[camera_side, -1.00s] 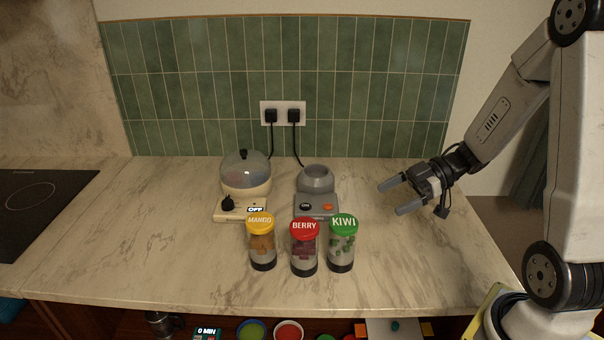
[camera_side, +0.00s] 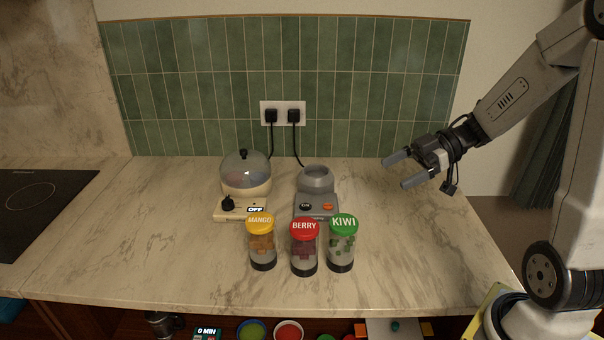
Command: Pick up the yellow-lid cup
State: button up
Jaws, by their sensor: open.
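The yellow-lid cup (camera_side: 262,245) stands upright on the marble counter, leftmost in a row of three. Its lid reads MANGO and orange chunks show through its clear wall. The red-lid BERRY cup (camera_side: 304,250) stands just right of it, and the green-lid KIWI cup (camera_side: 342,247) stands at the right end. My gripper (camera_side: 394,172) is open and empty above the right part of the counter. It is to the right of and farther back than the cups, with its fingers pointing left. Nothing hides the yellow-lid cup.
A cooker with a clear dome (camera_side: 246,180) and an OFF label stands behind the yellow-lid cup. A grey blender base (camera_side: 317,190) stands behind the other cups. Both cords run to a wall socket (camera_side: 283,114). The counter's front left is clear; a dark hob (camera_side: 35,205) lies far left.

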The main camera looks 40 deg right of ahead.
notch_tip(320, 180, up, 4)
jog(key=w+a+f+n+t+h, duration=0.1)
jog(key=w+a+f+n+h, duration=0.15)
jog(key=w, duration=0.35)
jog(key=w+a+f+n+h, duration=0.1)
jog(key=w+a+n+h, duration=0.2)
jog(key=w, duration=0.3)
jog(key=r+n+t+h, duration=0.1)
jog(key=n+t+h, duration=0.2)
jog(key=n+h, duration=0.6)
send_over(264, 249)
jog(key=w+d, duration=0.2)
jog(key=d, duration=0.2)
jog(key=s+a+r+n+t+h, duration=0.1)
jog(key=s+a+r+n+h, duration=0.25)
jog(key=s+a, duration=0.3)
jog(key=f, duration=1.9)
jog(key=shift+w+d+f, duration=0.1)
jog(key=shift+w, duration=0.1)
jog(key=shift+x, duration=1.3)
jog(key=shift+d, duration=0.1)
